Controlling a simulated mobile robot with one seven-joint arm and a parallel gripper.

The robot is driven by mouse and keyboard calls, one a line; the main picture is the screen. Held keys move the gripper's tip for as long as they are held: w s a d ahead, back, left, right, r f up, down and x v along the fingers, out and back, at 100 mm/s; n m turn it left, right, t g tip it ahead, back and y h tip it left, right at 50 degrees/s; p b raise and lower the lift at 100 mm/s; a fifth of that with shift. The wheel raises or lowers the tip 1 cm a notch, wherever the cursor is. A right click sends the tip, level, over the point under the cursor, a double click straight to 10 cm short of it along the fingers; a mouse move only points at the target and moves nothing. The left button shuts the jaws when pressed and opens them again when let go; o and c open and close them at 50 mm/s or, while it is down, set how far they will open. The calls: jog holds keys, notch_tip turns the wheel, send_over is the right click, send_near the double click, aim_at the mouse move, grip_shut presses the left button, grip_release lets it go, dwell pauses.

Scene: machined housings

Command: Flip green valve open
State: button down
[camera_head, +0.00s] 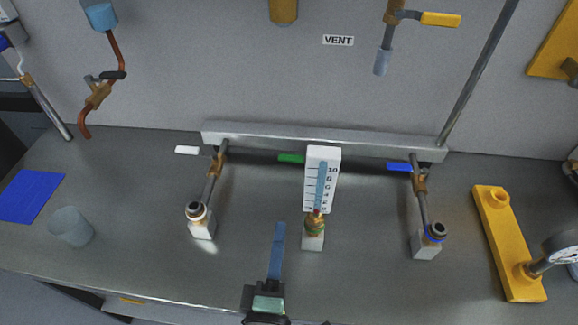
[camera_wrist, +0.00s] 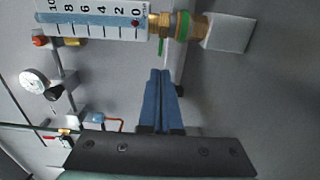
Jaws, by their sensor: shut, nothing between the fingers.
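The green valve handle (camera_head: 291,158) sticks out to the left from behind the white scale gauge (camera_head: 322,165), near the metal rail. The valve body is hidden behind the gauge. In the wrist view the green handle (camera_wrist: 161,46) shows small beside the brass fitting, just beyond my fingertips. My gripper (camera_head: 280,225) has blue fingers, shut and empty, in front and left of the gauge. In the wrist view its fingertips (camera_wrist: 160,73) lie together, apart from the handle.
A white-handled valve (camera_head: 188,150) is left on the rail (camera_head: 270,134), a blue-handled valve (camera_head: 399,167) right. Both have fittings standing in front. A cup (camera_head: 71,228) and blue sheet (camera_head: 31,196) lie far left, a yellow fixture (camera_head: 509,245) right.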

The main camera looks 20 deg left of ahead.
aim_at(284, 161)
jog(key=p+x, duration=0.3)
jog(key=x, duration=1.1)
jog(key=shift+p, duration=0.3)
jog(key=shift+w+a+m+h+b, duration=0.3)
jog(key=shift+m+h+b, duration=0.35)
jog(key=shift+h, duration=0.25)
jog(key=m+h+b, duration=0.1)
jog(key=w+a+m+h+b, duration=0.1)
jog(key=h, duration=0.1)
jog(key=m+h+b, duration=0.1)
jog(key=b, duration=0.1)
jog(key=shift+w+a+f+t+h, duration=0.2)
jog(key=shift+a+t+h, duration=0.1)
jog(key=shift+h, duration=0.1)
jog(key=shift+w+d+h+b, duration=0.1)
jog(key=shift+w+h+b, duration=0.15)
jog(key=shift+h+b, duration=0.1)
jog(key=shift+w+a+r+b, duration=0.1)
jog(key=shift+w+a+b, duration=0.05)
jog(key=shift+w+b, duration=0.5)
jog(key=shift+w+a+b, duration=0.15)
jog(key=shift+w+b, duration=0.4)
jog(key=shift+w, duration=0.05)
jog(key=shift+w+b, duration=0.5)
jog(key=shift+w, duration=0.2)
jog(key=shift+w+r, duration=0.1)
jog(key=shift+w, duration=0.05)
